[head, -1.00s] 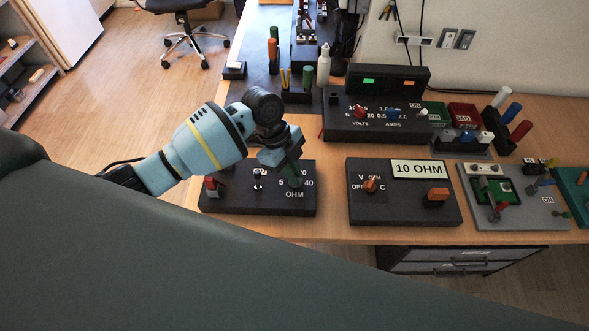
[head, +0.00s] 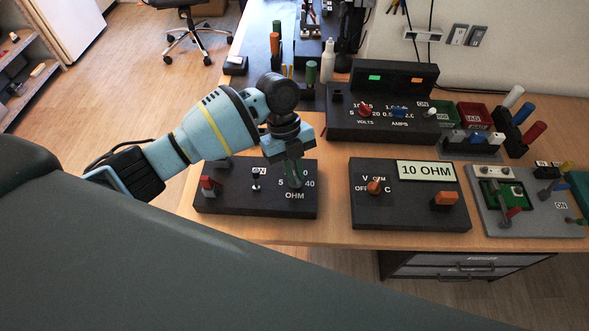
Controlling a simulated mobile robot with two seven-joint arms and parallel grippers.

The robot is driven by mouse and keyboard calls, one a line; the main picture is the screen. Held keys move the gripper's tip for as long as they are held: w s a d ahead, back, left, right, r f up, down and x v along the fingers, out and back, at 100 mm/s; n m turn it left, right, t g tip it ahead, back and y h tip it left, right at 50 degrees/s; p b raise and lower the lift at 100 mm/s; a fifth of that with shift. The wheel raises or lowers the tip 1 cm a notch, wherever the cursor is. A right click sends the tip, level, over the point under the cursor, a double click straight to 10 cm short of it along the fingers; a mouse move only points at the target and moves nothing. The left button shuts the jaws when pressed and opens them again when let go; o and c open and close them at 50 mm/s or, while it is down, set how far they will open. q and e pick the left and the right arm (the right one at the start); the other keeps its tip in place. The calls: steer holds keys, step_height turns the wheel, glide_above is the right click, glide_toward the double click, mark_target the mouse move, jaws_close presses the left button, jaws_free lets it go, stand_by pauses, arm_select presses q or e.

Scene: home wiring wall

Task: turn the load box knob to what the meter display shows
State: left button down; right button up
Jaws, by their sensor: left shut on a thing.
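The load box (head: 240,200) is a black box at the table's front, with a red switch (head: 208,184), a small metal toggle (head: 256,184) and a green knob (head: 296,180) among the labels 5, 10, 40 and OHM. My left gripper (head: 294,175) points down over the green knob and is shut on it, hiding part of the dial. The knob's exact pointing is hard to tell. The meter (head: 365,208) is a black box to the right, and its display (head: 427,171) reads 10 OHM. My right gripper is not in view.
A power supply box (head: 350,120) with red and blue knobs stands behind the meter. A grey board (head: 485,222) with small parts lies to the right. Bottles and coloured handles stand at the back. Bare table shows around the load box and meter.

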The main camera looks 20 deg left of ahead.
arm_select(q)
steer(key=c, duration=1.5)
jaws_free()
steer(key=shift+v, duration=3.9)
steer(key=shift+s+d+f, duration=0.1)
